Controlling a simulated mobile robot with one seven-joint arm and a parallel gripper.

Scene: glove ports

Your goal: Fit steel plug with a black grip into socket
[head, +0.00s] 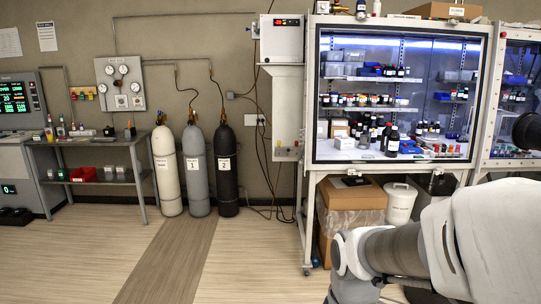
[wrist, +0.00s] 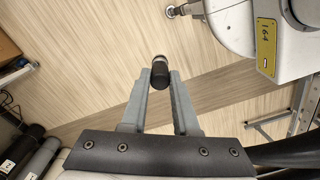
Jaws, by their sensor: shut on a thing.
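In the wrist view my gripper (wrist: 160,78) is shut on the steel plug with a black grip. The plug's black grip (wrist: 160,76) sits between the two grey fingertips. A small bit of steel shows at its far end, and the rest is hidden by the grip and fingers. Pale floor lies behind it, and the plug touches nothing but the fingers. My gripper is out of frame in the head view, where only my arm shows at the lower right. I cannot make out the socket in either view.
A glass-fronted cabinet (head: 309,120) with bottles stands at the right. Three gas cylinders, white (head: 166,170), grey (head: 196,170) and black (head: 227,170), stand by the wall. A grey side table (head: 90,143) is at the left. The floor (head: 170,260) in front is clear.

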